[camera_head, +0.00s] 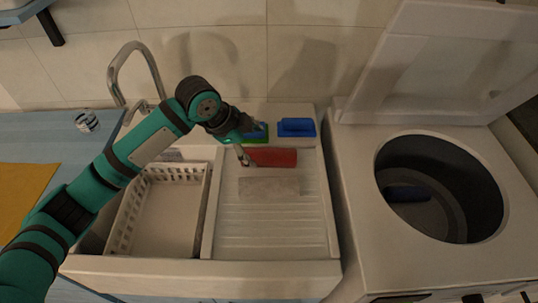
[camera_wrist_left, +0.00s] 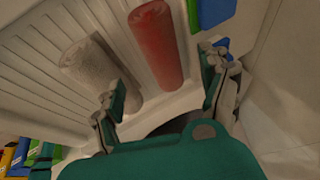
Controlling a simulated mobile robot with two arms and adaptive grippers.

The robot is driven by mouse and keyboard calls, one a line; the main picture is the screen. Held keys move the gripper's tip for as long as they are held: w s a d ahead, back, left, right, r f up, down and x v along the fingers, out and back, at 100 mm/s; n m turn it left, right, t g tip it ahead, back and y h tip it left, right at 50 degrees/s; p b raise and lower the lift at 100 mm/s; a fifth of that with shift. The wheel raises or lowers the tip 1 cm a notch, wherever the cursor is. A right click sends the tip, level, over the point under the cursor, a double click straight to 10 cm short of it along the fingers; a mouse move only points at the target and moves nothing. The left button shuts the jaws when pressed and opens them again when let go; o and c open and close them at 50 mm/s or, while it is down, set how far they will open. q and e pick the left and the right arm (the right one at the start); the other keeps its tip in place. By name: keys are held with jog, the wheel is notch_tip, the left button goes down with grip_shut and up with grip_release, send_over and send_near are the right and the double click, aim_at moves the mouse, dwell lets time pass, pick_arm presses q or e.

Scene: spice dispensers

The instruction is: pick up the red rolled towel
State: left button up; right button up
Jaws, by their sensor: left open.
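The red rolled towel (camera_head: 275,157) lies on the ribbed drainboard of the sink, towards the back. In the left wrist view the red towel (camera_wrist_left: 155,45) points between my open fingers, its near end just ahead of them. My left gripper (camera_head: 243,153) is at the towel's left end in the head view. It also shows in the left wrist view (camera_wrist_left: 163,85), with its fingers apart and nothing held. I cannot tell whether a finger touches the towel. My right gripper is not in view.
A pale grey rolled towel (camera_head: 268,187) lies in front of the red one, close to one finger. A blue sponge (camera_head: 297,127) and a blue-green one (camera_head: 260,133) lie behind. A white basket (camera_head: 205,190) sits in the basin. An open washer (camera_head: 360,240) stands right.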

aim_at(264, 153)
pick_arm(q)
jog(key=x, duration=0.2)
jog(key=shift+w+d+f, duration=0.1)
jog(key=shift+d+f, duration=0.05)
jog(key=shift+f, duration=0.05)
jog(key=shift+w+d+f, duration=0.15)
jog(key=shift+d+f, duration=0.05)
jog(key=shift+f, duration=0.2)
jog(key=p+x, duration=0.1)
jog(key=x, duration=0.4)
jog(key=shift+w+d+r+p, duration=0.1)
jog(key=shift+p, duration=0.2)
jog(key=c, duration=1.3)
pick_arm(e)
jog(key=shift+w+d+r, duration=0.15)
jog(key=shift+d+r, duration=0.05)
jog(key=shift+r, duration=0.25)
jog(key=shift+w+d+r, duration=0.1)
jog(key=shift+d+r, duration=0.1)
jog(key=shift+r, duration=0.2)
pick_arm(q)
jog(key=shift+r, duration=0.1)
